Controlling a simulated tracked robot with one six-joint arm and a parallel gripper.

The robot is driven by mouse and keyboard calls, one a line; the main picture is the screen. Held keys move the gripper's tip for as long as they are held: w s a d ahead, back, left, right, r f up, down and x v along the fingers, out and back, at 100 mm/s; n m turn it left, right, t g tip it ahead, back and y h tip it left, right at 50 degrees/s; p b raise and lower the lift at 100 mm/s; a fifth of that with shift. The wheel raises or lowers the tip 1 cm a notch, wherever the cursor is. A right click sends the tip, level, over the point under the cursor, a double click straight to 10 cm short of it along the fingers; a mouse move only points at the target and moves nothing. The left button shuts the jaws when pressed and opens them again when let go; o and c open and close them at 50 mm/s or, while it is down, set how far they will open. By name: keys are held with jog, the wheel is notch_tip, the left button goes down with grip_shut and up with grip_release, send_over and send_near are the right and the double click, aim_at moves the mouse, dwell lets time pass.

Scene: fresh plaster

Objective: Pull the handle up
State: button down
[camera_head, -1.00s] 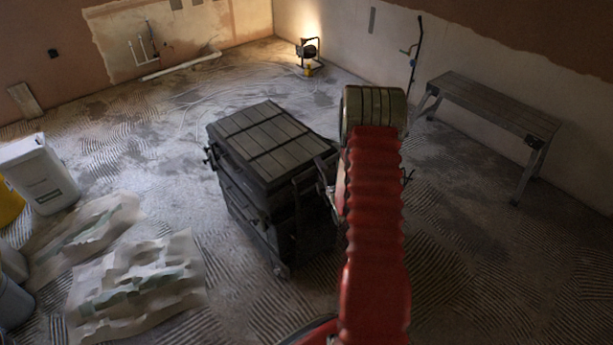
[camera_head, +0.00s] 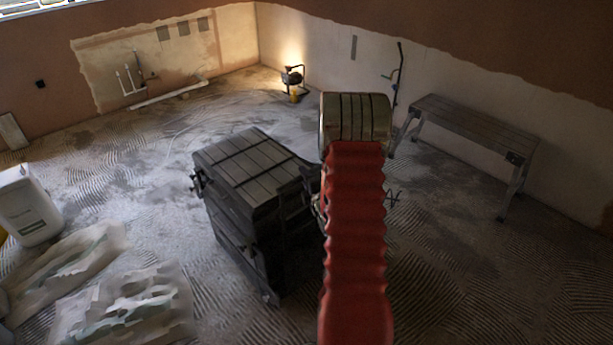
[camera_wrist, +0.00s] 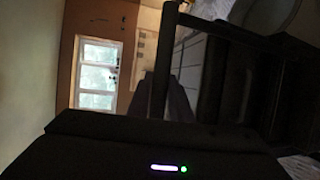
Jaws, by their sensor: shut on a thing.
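A black toolbox (camera_head: 245,165) with a slatted lid stands on the floor in the middle of the head view, its right side partly behind my red-sleeved arm. Its dark handle (camera_wrist: 160,65) runs as a bar up the middle of the wrist view and joins a crosspiece near the top. My gripper (camera_wrist: 168,100) is shut on the handle's bar, low in the bar's visible length. The fingers are dark and hard to make out. In the head view my arm hides most of the grip.
A workbench (camera_head: 470,125) stands along the right wall. A lit work lamp (camera_head: 293,80) is at the back corner. The floor behind the toolbox is mostly open.

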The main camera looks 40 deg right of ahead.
jog(key=c, duration=1.7)
grip_release()
jog(key=shift+w+d+r, duration=0.1)
jog(key=shift+r, duration=0.25)
jog(key=shift+o, duration=0.4)
jog(key=shift+f, duration=0.1)
jog(key=v, duration=1.3)
jog(key=shift+s, duration=0.4)
